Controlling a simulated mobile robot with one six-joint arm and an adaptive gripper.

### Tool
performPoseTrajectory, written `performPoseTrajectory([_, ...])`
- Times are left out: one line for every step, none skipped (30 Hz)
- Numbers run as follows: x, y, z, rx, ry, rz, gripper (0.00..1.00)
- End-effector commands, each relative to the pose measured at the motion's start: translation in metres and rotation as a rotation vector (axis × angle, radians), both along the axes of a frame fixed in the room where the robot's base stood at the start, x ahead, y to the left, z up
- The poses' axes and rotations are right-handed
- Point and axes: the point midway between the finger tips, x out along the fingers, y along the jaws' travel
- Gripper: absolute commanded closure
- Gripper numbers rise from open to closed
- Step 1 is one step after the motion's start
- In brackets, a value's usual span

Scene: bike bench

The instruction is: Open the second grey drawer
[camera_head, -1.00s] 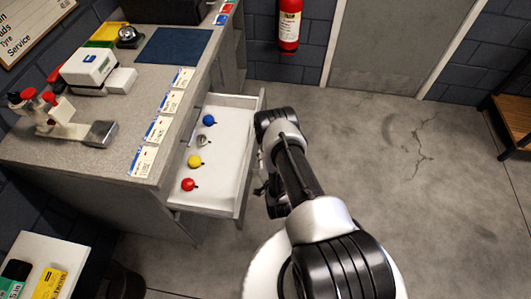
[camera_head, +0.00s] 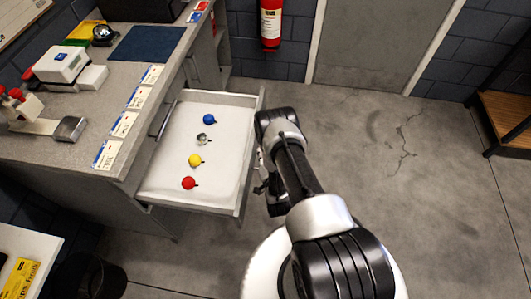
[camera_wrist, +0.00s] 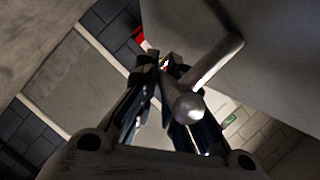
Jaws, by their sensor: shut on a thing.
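A grey drawer (camera_head: 243,150) stands pulled out from the grey bench in the head view. Inside its white interior lie a blue ball-like item, a silvery one, a yellow one and a red one in a row. My gripper (camera_head: 262,180) is at the drawer's front, mostly hidden behind my arm. In the wrist view my gripper (camera_wrist: 170,75) has its fingers closed around a grey bar handle (camera_wrist: 210,70), on a grey panel (camera_wrist: 275,60). Which drawer of the stack this is cannot be told for certain.
The bench top (camera_head: 50,145) carries a white box (camera_head: 62,64), a blue mat (camera_head: 148,43) and label cards along its edge. A fire extinguisher (camera_head: 271,22) hangs on the wall. A black bin (camera_head: 90,277) stands lower left.

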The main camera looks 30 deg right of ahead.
Motion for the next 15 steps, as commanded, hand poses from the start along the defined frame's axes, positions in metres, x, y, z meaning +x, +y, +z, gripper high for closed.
performPoseTrajectory([0.0015,-0.0005,0.0012,-0.001,-0.003,0.000,1.00])
performPoseTrajectory([0.0015,-0.0005,0.0012,-0.001,-0.003,0.000,1.00])
performPoseTrajectory([0.0015,-0.0004,0.0012,-0.001,-0.003,0.000,1.00])
performPoseTrajectory([0.0015,-0.0004,0.0012,-0.001,-0.003,0.000,1.00])
performPoseTrajectory([0.0015,-0.0004,0.0012,-0.001,-0.003,0.000,0.90])
performPoseTrajectory([0.0015,-0.0004,0.0012,-0.001,-0.003,0.000,0.87])
performPoseTrajectory([0.0015,-0.0004,0.0012,-0.001,-0.003,0.000,0.85])
performPoseTrajectory([0.0014,-0.0003,0.0011,-0.001,-0.003,0.000,0.83])
performPoseTrajectory([0.0012,-0.0003,0.0010,-0.001,-0.003,0.000,0.82])
performPoseTrajectory([0.0011,-0.0002,0.0008,-0.001,-0.003,0.001,0.82])
performPoseTrajectory([0.0010,-0.0001,0.0008,-0.001,-0.002,0.000,0.82])
performPoseTrajectory([0.0009,-0.0001,0.0007,-0.001,-0.002,0.000,0.82])
performPoseTrajectory([0.0008,-0.0001,0.0006,-0.001,-0.002,0.000,0.82])
performPoseTrajectory([0.0007,0.0000,0.0005,-0.001,-0.002,0.000,0.82])
performPoseTrajectory([0.0006,0.0000,0.0005,0.000,-0.002,0.001,0.82])
